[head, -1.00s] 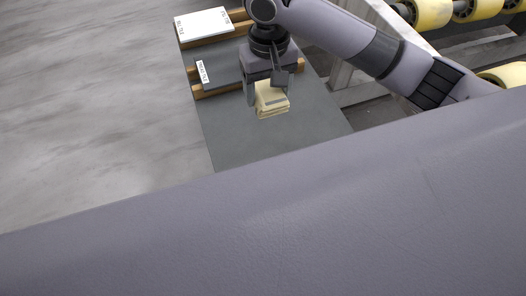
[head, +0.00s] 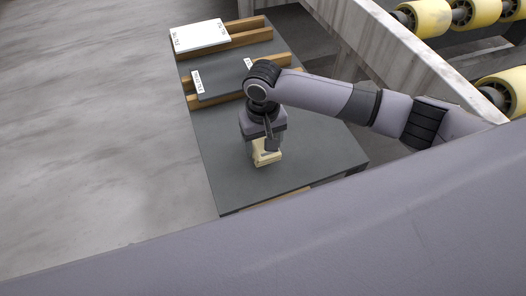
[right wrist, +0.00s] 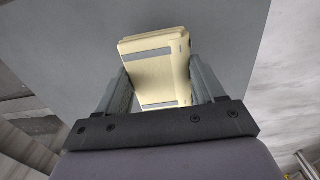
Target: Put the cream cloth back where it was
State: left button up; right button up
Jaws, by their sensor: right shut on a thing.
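The cream cloth (head: 267,157) is a small folded block with a grey stripe. My right gripper (head: 262,150) is shut on it, over the dark stone slab (head: 300,165). In the right wrist view the cloth (right wrist: 155,70) sits between the two fingers (right wrist: 158,92), with grey bands across it. I cannot tell whether the cloth touches the slab. My left gripper is not in view.
A white labelled slab (head: 200,36) and a dark labelled piece (head: 218,80) lie on wooden battens (head: 250,38) at the slab's far end. Yellow rollers (head: 425,17) stand at the upper right. The slab's near part is bare.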

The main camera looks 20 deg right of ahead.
aim_at(263, 152)
notch_tip(263, 152, down, 4)
jog(key=shift+f+b, duration=0.1)
jog(key=shift+b, duration=0.4)
jog(key=o, duration=1)
